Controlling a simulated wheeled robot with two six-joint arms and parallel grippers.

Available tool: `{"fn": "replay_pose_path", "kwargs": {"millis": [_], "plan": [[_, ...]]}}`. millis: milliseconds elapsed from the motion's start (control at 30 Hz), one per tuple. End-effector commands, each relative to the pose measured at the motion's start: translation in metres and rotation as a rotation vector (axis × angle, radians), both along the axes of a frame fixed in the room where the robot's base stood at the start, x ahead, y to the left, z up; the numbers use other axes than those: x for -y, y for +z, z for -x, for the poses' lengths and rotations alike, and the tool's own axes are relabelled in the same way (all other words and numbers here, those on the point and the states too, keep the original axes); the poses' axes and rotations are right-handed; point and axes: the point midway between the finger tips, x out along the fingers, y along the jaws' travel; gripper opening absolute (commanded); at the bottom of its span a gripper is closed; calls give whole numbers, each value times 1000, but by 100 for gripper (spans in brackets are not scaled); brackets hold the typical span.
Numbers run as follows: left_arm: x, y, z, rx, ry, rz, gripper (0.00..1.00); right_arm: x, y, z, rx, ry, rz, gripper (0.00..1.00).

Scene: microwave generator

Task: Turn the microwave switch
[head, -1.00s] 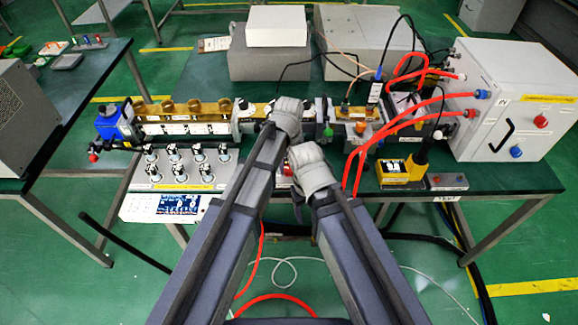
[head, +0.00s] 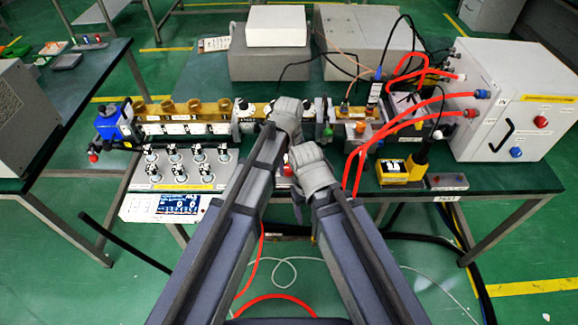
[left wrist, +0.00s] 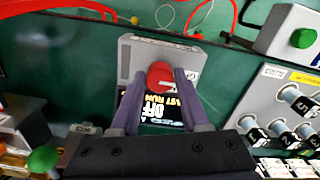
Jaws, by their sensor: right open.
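The switch is a red knob (left wrist: 160,75) on a grey box (left wrist: 143,50) with a dark label reading "OFF" and "FAST RUN" in the left wrist view. My left gripper (left wrist: 159,78) has one finger on each side of the knob, close against it. In the head view a small red patch of the switch (head: 287,170) shows between my arms; the rest is hidden. My left gripper (head: 286,118) is over the bench's front half, its fingertips hidden. My right gripper (head: 312,172) is open and empty, just below and to the right of it.
A panel of several black-and-silver knobs (head: 180,168) lies left of my arms. A yellow device (head: 400,170) and a white cabinet (head: 515,100) with red cables stand right. A green knob (left wrist: 303,38) is near the left gripper.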

Motion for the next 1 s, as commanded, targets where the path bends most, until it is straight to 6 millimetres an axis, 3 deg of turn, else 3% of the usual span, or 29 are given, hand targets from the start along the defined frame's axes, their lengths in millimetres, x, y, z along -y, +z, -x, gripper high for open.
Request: {"fn": "replay_pose_path", "kwargs": {"millis": [33, 200, 633, 1000], "plan": [[0, 0, 0, 0, 0, 0, 52, 0, 0, 0, 0, 0, 0, 69], [0, 0, 0, 0, -1, 0, 71, 0, 0, 0, 0, 0, 0, 69], [0, 7, 0, 0, -2, 0, 71, 0, 7, 0, 0, 0, 0, 69], [0, 50, 0, 0, -1, 0, 71, 0, 50, 0, 0, 0, 0, 69]]}}
